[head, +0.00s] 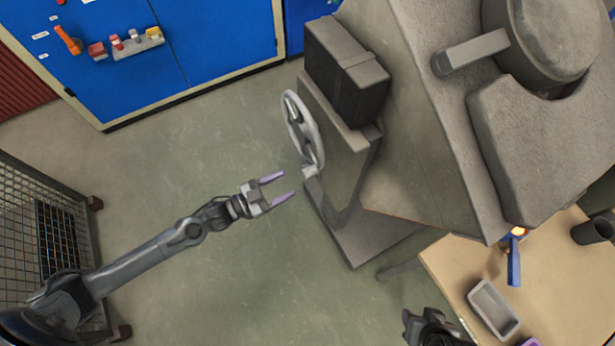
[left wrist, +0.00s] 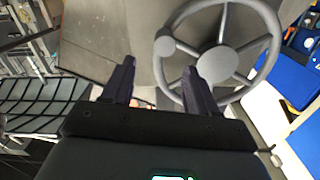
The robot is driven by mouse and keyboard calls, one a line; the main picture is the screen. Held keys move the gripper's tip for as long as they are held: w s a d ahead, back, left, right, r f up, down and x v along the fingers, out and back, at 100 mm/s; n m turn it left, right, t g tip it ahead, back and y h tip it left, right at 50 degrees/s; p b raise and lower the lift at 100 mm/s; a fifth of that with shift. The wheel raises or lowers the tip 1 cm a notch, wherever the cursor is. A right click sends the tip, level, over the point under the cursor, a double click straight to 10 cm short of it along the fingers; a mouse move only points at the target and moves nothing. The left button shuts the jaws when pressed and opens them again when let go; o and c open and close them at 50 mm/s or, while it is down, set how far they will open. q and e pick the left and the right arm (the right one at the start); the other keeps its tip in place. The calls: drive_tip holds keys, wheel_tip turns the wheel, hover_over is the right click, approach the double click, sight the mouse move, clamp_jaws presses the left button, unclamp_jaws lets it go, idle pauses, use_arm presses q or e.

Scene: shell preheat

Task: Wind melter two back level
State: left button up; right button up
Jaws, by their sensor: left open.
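The melter (head: 415,110) is a large grey machine at the upper right of the head view. A grey spoked handwheel (head: 304,130) is on its left side. The wheel also shows in the left wrist view (left wrist: 218,62), with a round hub and a knob on its rim. My left gripper (head: 279,187) is open and empty, just left of the wheel's lower end and apart from it in the head view. In the left wrist view the right finger overlaps the wheel's lower rim. My right gripper (head: 432,328) shows only partly at the bottom edge; its fingers are unclear.
A wooden table (head: 560,290) at the lower right holds a grey tray (head: 493,308), a blue-handled tool (head: 514,262) and a dark cup (head: 592,230). A wire cage (head: 40,235) stands at the left. Blue cabinets (head: 150,70) are behind. The floor around my left arm is clear.

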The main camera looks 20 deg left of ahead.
sight(316, 169)
use_arm(q)
drive_tip(key=b+x, duration=0.1)
drive_tip(key=x, duration=0.4)
drive_tip(key=b+x, duration=0.1)
drive_tip(key=x, duration=0.5)
drive_tip(key=shift+w+a+f, duration=0.1)
drive_tip(key=shift+w+f, duration=0.1)
drive_tip(key=shift+w, duration=0.3)
use_arm(e)
wheel_tip(316, 169, down, 3)
drive_tip(key=shift+d+r, duration=0.1)
use_arm(q)
drive_tip(key=shift+c, duration=0.3)
clamp_jaws()
use_arm(e)
drive_tip(key=shift+w, duration=0.1)
